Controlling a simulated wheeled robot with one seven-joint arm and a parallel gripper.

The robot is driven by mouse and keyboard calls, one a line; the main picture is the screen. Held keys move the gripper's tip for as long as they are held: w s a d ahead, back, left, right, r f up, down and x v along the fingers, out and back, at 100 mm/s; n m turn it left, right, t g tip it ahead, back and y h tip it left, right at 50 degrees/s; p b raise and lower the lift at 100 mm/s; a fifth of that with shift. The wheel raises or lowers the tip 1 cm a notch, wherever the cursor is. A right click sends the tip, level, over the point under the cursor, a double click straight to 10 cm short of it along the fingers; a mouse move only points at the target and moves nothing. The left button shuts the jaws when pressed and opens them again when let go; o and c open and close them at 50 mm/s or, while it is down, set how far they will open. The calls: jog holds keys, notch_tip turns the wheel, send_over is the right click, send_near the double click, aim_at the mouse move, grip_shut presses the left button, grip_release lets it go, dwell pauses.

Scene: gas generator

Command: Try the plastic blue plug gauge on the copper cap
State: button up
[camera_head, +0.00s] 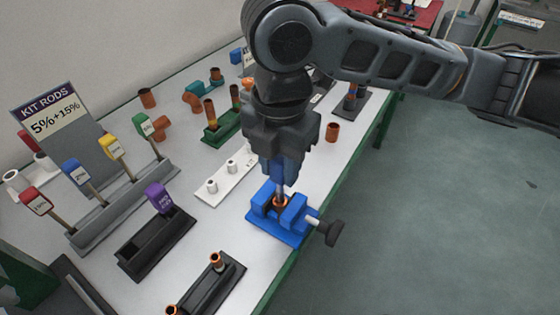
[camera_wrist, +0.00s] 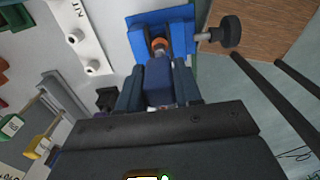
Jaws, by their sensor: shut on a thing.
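My gripper (camera_head: 286,172) points straight down over a blue vise (camera_head: 262,228) and is shut on the blue plug gauge (camera_head: 291,171). The gauge's blue handle sits between my fingers, and its grey metal pin points down. The copper cap (camera_head: 281,203) stands between the vise jaws, mouth up. The pin's lower end meets the cap's mouth; I cannot tell how deep it is inside.
The vise's black knob (camera_head: 329,233) sticks out past the table's right edge. A white strip with pegs (camera_head: 222,180) lies left of the vise. A dark rack (camera_head: 155,243) with a purple-tagged rod and a grey rack (camera_head: 120,205) with coloured-tag rods stand farther left. Copper fittings stand behind.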

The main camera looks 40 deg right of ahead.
jog(key=shift+f+b, duration=0.8)
jog(key=shift+f, duration=0.35)
jog(key=shift+r, duration=0.1)
jog(key=shift+r+p, duration=1.3)
jog(key=shift+r, duration=0.1)
notch_tip(320, 180, up, 4)
jog(key=p, duration=0.3)
